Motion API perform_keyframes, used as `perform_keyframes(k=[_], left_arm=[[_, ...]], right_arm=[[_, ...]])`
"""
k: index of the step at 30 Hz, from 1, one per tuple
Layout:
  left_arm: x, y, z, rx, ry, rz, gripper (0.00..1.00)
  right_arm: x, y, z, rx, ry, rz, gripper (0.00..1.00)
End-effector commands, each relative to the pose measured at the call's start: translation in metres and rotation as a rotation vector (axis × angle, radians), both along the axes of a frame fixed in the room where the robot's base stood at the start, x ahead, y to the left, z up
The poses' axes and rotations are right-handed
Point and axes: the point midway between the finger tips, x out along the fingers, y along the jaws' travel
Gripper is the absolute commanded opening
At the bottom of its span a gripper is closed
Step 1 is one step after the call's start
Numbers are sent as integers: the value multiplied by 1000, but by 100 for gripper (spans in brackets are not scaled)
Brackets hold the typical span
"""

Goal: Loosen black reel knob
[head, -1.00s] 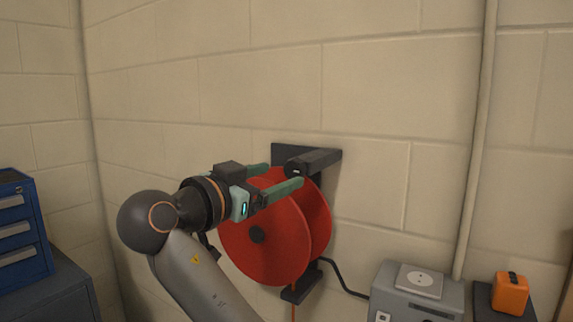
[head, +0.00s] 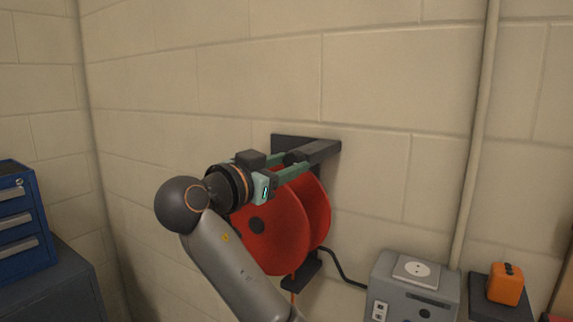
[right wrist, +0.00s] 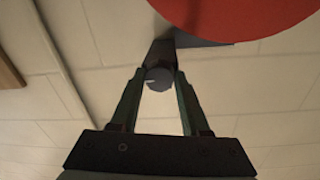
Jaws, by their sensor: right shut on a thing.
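The red reel (head: 275,232) hangs on a dark wall bracket (head: 322,149) in the head view. The black knob (right wrist: 159,78) shows in the right wrist view as a round dark knob with a pale mark on its face, at the end of the dark bracket arm. My right gripper (head: 292,160) is at the top of the reel, its two green fingers shut on the knob. In the right wrist view the fingertips (right wrist: 159,75) lie on either side of the knob. In the head view the fingers partly hide the knob. My left gripper is not in view.
A grey box with a socket plate (head: 414,270) stands at the lower right, beside an orange case (head: 505,284). A blue drawer cabinet (head: 22,220) stands at the left. A dark cable (head: 345,270) runs from the reel to the grey box. The wall above is bare.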

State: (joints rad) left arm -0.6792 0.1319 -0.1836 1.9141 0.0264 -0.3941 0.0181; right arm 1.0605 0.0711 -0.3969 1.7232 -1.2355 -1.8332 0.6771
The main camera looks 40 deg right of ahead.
Motion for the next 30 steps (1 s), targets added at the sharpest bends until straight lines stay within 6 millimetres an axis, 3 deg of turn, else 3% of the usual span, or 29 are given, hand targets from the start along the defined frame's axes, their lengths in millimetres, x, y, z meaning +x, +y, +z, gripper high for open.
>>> perform_keyframes(k=[1,9,20,30], left_arm=[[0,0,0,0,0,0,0],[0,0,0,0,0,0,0],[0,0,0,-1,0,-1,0],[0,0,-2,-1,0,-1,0]], right_arm=[[0,0,0,0,0,0,31],[0,0,0,0,-1,0,0],[0,0,0,-9,24,0,0],[0,0,-1,-85,208,0,0]])
